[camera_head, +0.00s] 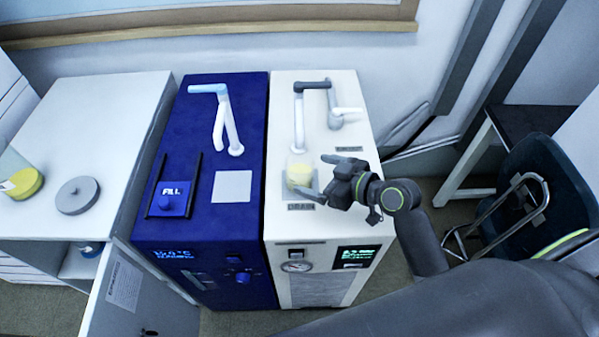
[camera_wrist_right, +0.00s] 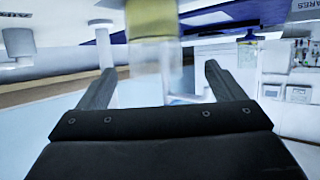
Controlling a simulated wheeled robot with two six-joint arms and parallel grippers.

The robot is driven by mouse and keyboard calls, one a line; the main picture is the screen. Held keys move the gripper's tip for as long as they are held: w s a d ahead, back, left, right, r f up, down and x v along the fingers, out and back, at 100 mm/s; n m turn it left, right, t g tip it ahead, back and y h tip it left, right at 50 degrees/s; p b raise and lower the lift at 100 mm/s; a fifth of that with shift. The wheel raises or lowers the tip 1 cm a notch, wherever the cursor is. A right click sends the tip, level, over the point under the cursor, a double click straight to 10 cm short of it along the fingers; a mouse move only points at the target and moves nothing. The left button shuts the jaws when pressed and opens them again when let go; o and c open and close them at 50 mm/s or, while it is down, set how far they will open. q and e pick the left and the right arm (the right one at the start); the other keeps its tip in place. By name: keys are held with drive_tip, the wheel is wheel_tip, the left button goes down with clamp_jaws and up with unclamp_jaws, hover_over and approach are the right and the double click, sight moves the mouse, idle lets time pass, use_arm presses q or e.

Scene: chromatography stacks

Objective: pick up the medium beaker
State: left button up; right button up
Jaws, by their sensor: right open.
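My left gripper is not in view.
The white machine (camera_head: 348,185) has a grey and white spout (camera_head: 313,86) behind the beaker. A blue machine (camera_head: 190,135) with a FILL button stands left. A white counter (camera_head: 90,115) holds a yellow round item (camera_head: 22,184) and a grey disc (camera_head: 77,195). A dark chair (camera_head: 545,180) is at right.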

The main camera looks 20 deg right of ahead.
sight(289, 163)
drive_tip(key=shift+w+a+f, duration=0.15)
drive_tip(key=shift+w+a, duration=0.15)
drive_tip(key=shift+w, duration=0.05)
drive_tip(key=shift+w+a, duration=0.1)
drive_tip(key=shift+w, duration=0.15)
drive_tip(key=p+x, duration=0.2)
drive_tip(key=x, duration=0.2)
drive_tip(key=shift+w+d, duration=0.1)
drive_tip(key=shift+d, duration=0.1)
drive_tip(key=shift+w+a+f, duration=0.1)
drive_tip(key=shift+w+a, duration=0.1)
drive_tip(key=shift+w, duration=0.05)
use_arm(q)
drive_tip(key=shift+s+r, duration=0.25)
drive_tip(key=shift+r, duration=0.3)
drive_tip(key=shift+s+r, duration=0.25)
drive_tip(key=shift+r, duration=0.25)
use_arm(e)
drive_tip(key=c, duration=1.2)
drive_tip(key=shift+c, duration=0.2)
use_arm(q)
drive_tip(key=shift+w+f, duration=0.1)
use_arm(e)
drive_tip(key=shift+r, duration=0.25)
